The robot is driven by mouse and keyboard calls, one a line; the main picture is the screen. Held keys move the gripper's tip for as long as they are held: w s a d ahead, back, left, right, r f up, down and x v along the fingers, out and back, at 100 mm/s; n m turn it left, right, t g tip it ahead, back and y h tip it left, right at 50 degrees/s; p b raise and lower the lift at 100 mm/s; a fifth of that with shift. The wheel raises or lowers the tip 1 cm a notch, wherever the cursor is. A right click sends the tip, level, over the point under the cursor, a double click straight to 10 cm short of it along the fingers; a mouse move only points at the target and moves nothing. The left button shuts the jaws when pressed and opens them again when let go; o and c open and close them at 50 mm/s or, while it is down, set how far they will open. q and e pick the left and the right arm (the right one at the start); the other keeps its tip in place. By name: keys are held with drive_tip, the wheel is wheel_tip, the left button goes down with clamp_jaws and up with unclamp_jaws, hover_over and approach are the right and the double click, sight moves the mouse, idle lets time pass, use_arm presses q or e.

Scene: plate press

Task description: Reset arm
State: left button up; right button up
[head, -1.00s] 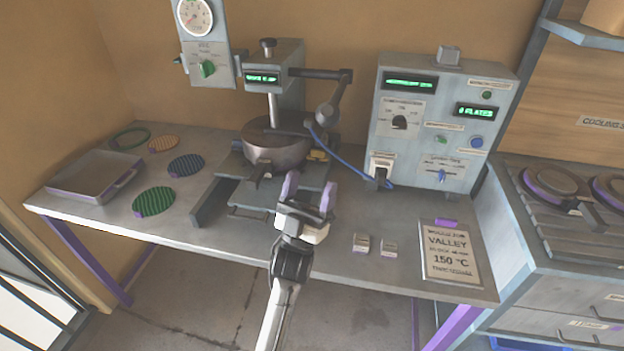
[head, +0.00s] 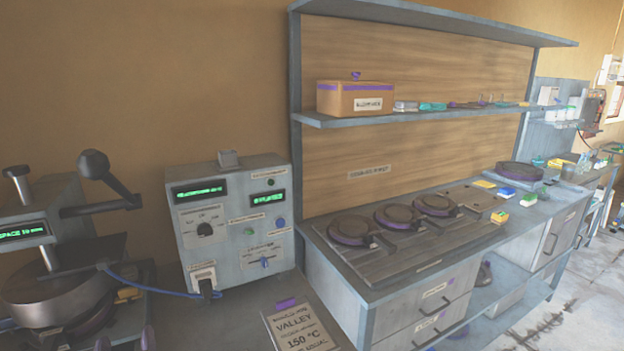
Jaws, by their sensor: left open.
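Only the tips of my left gripper (head: 126,342) show, at the bottom left edge of the head view. The two purple fingertips stand apart with nothing seen between them, so it is open. They appear in front of the plate press (head: 45,295), just right of its round dark pot-like body. The press has a lever with a dark knob (head: 92,164) at its upper right. The rest of my left arm is below the picture. My right gripper is not in view.
A grey control box (head: 236,222) with green displays stands right of the press, joined by a blue cable (head: 150,287). A sign reading VALLEY 150 °C (head: 300,325) lies in front. Further right, a bench carries several round plates (head: 352,230) below a shelf (head: 400,117) holding a cardboard box (head: 355,99).

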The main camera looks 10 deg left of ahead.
use_arm(q)
drive_tip(key=s+d+f+m+g+h+p, duration=0.2)
drive_tip(key=s+d+f+m+g+h, duration=0.4)
drive_tip(key=d+f+g+h, duration=0.45)
drive_tip(key=s+d+f+m+g+p, duration=0.1)
drive_tip(key=s+d+f+g+p, duration=0.15)
drive_tip(key=s, duration=0.55)
drive_tip(key=s+d+f+m+g+p, duration=0.1)
drive_tip(key=s+d+f+p, duration=0.2)
drive_tip(key=s, duration=0.5)
drive_tip(key=s+d+f+m+g+p, duration=0.15)
drive_tip(key=s+f, duration=0.25)
drive_tip(key=s, duration=0.5)
wheel_tip(320, 180, up, 37)
drive_tip(key=p, duration=3.7)
drive_tip(key=shift+w+h+p, duration=0.3)
drive_tip(key=shift+w+h, duration=0.15)
drive_tip(key=shift+f+n+g, duration=0.1)
drive_tip(key=shift+n+g, duration=0.15)
